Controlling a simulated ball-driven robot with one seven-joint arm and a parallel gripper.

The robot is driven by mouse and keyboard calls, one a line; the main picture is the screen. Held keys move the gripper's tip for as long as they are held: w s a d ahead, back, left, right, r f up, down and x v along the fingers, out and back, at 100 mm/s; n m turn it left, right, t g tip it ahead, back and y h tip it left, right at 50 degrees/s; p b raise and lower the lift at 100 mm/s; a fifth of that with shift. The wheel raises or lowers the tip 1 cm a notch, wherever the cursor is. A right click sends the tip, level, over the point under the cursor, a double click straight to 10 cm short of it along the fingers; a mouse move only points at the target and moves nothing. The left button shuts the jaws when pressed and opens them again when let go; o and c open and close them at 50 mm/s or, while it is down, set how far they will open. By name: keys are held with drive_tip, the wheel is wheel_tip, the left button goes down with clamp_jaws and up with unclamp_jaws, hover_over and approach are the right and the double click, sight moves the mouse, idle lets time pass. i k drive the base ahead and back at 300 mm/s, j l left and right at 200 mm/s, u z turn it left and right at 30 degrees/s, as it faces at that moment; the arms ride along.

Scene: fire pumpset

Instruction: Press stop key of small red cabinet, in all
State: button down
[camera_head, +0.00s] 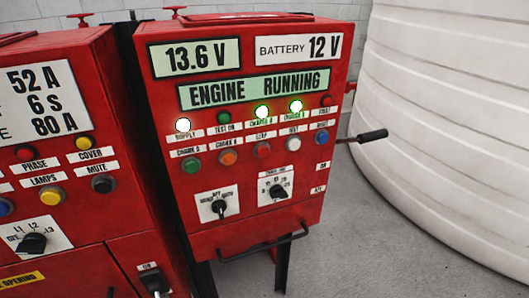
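The small red cabinet (245,236) stands in the middle of the head view, with its front facing me. A display on it reads ENGINE RUNNING (255,88). Below a row of lamps is a row of round keys: green, orange, red, pale and blue. The label over the red key (263,150) is blurred but looks like STOP. Nothing covers this key. Lit lamps (262,112) show above it. My gripper is not in view.
A larger red cabinet (112,220) stands close on the left. A black-gripped lever (371,136) sticks out on the right. A bar handle (262,245) crosses the small cabinet's lower front. A white ribbed tank (450,130) fills the right. Grey floor (390,260) between is clear.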

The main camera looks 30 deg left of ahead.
sight(263, 150)
drive_tip(key=i+l, duration=0.3)
drive_tip(key=i+u, duration=0.1)
drive_tip(key=u, duration=2)
